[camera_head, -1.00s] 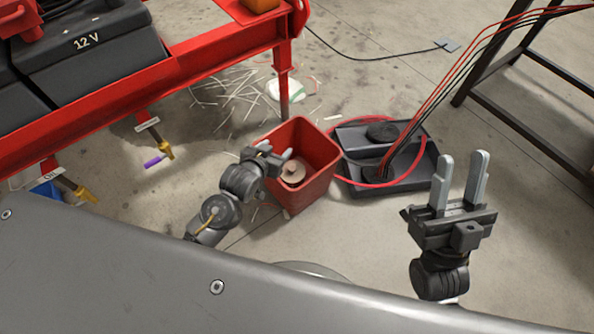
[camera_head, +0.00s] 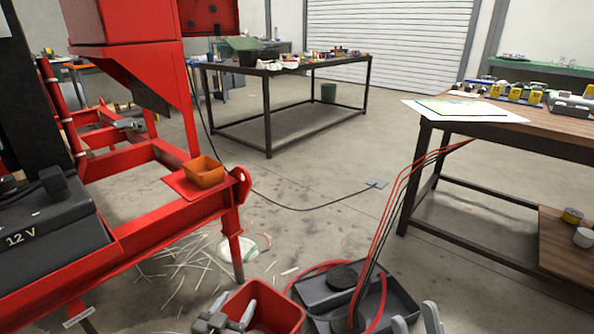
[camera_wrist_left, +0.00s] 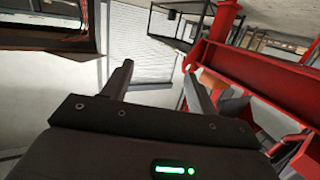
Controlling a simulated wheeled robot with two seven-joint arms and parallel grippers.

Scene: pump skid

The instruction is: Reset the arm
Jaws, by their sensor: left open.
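My left gripper (camera_head: 236,307) is at the bottom edge of the head view, in front of the red bin (camera_head: 271,305). In the left wrist view its two fingers (camera_wrist_left: 157,82) stand well apart with nothing between them, so it is open. The rest of both arms is out of the head view.
Workbenches (camera_head: 268,110) stand behind and right (camera_head: 470,128). Open floor lies between.

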